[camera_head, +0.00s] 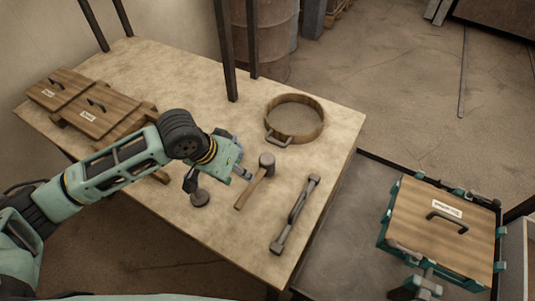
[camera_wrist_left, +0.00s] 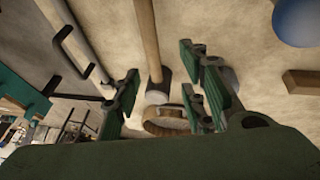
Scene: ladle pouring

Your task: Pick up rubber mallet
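The rubber mallet lies flat on the table, with a grey head (camera_head: 267,162) and a light wooden handle (camera_head: 249,193). In the left wrist view its handle (camera_wrist_left: 147,40) runs down from the top edge to the dark head (camera_wrist_left: 157,80), seen between the fingers. My left gripper (camera_head: 218,180) is open and empty, just left of the mallet and above the table in the head view; its spread fingers also show in the left wrist view (camera_wrist_left: 160,92). My right gripper (camera_head: 415,288) is at the bottom right by the lidded box; its fingers are unclear.
A long grey metal tool (camera_head: 295,215) lies right of the mallet. A wooden ring with a handle (camera_head: 318,118) lies behind it. Wooden lids (camera_head: 95,115) lie at left. A lidded teal box (camera_head: 440,225) stands right.

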